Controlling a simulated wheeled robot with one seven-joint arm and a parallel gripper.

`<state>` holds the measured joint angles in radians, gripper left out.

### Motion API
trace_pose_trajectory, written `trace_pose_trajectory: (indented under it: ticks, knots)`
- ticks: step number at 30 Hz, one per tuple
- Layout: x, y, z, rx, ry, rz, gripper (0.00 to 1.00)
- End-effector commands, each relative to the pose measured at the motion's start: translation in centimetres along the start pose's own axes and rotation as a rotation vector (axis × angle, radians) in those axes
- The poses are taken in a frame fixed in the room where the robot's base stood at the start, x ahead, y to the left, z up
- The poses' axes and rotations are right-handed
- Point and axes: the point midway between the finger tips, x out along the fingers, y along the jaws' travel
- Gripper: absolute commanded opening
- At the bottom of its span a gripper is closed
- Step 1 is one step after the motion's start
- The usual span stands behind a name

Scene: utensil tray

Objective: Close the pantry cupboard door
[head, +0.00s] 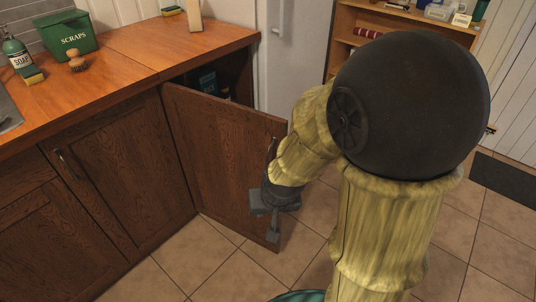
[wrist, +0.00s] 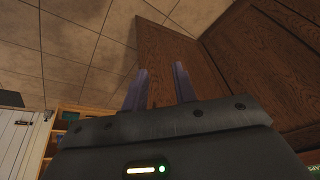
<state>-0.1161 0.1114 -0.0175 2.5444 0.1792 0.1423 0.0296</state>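The pantry cupboard door (head: 215,150), a dark brown wood panel, stands ajar in the head view. Its free edge is at the right, and a gap above and behind it shows the dark cupboard inside. A thin dark bar that looks like its handle (head: 270,150) is near the free edge, partly hidden by my arm. My gripper (head: 268,222) points down in front of the lower right part of the door; I cannot tell whether it touches. In the wrist view the two fingers (wrist: 160,78) are apart with nothing held between them, and brown door wood (wrist: 165,45) shows beyond.
The orange wood counter (head: 150,45) holds a green scraps bin (head: 68,36), a soap bottle (head: 18,58) and a brush (head: 76,61). A blue-dark item (head: 205,80) is inside the cupboard. A shelf unit (head: 350,20) stands behind. Tiled floor (head: 235,275) is clear below the door.

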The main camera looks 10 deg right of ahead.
Motion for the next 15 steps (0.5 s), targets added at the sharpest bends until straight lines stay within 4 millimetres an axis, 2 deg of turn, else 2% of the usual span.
trace_pose_trajectory:
  ticks: [1,3,6,10,15]
  knots:
    - [0.7,-1.5,-0.8,0.031,0.026,-0.012,0.28]
    - [1.9,-3.3,-2.1,0.098,0.086,-0.018,0.28]
    - [3.7,-5.3,-3.6,0.193,0.183,0.0,0.28]
    - [5.4,-6.8,-4.8,0.297,0.323,0.067,0.28]
    - [6.2,-7.1,-5.1,0.377,0.548,0.207,0.28]
